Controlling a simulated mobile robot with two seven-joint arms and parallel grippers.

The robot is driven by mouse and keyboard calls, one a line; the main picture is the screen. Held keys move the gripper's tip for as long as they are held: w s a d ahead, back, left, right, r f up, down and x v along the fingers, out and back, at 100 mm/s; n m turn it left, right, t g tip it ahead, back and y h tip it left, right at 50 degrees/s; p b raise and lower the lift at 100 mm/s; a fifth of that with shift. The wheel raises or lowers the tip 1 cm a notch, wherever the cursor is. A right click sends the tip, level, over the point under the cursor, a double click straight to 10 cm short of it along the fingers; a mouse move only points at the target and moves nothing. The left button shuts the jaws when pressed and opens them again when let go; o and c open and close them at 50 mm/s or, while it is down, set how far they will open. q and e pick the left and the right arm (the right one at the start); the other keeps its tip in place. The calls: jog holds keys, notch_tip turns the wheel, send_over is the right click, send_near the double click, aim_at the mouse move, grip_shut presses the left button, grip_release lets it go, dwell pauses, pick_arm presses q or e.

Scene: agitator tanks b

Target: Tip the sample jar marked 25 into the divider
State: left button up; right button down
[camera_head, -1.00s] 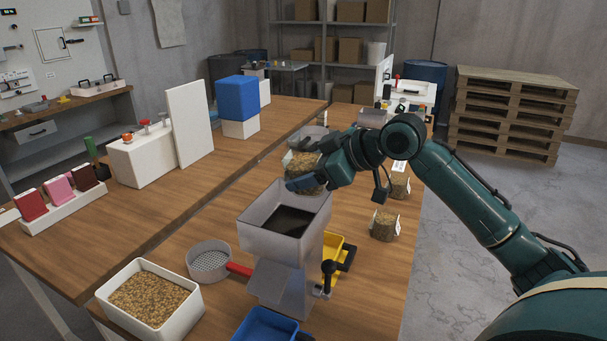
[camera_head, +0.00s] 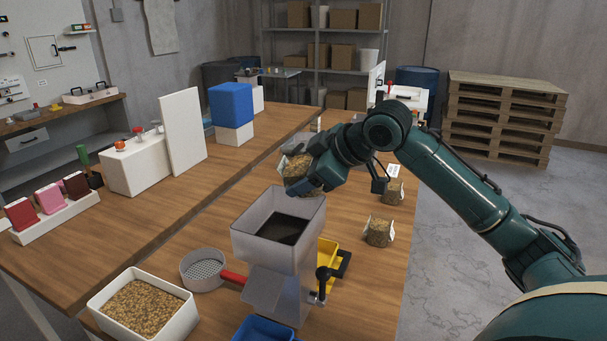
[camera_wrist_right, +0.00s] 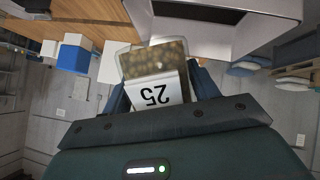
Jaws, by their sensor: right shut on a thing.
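In the right wrist view, a clear jar (camera_wrist_right: 155,62) of brown grains bears a white label reading 25, which appears upside down. My right gripper (camera_head: 312,178) is shut on this jar, which also shows in the head view (camera_head: 296,175). The jar is held just above and behind the divider (camera_head: 265,245), a grey see-through hopper with a dark opening at its top. The jar looks tilted, and its mouth is hard to make out. The hopper's rim also shows at the top of the right wrist view (camera_wrist_right: 215,35). My left gripper is not in view.
Other grain jars stand at the right table edge, one (camera_head: 379,232) nearer and one (camera_head: 393,190) farther. A white grain bin (camera_head: 188,318), a sieve (camera_head: 203,268), a blue tray (camera_head: 265,330) and a yellow tray (camera_head: 328,252) surround the divider. A white board (camera_head: 183,130) stands behind.

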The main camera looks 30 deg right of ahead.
jog(key=shift+r, duration=0.1)
jog(key=shift+d+h, duration=0.1)
jog(key=shift+h, duration=0.4)
jog(key=shift+d+n+h, duration=0.1)
jog(key=shift+n+h, duration=0.3)
jog(key=shift+h, duration=0.1)
jog(key=shift+r+g, duration=0.1)
jog(key=shift+g, duration=0.2)
jog(key=shift+h, duration=0.5)
jog(key=shift+d+n, duration=0.1)
jog(key=shift+n, duration=0.2)
jog(key=shift+h, duration=0.4)
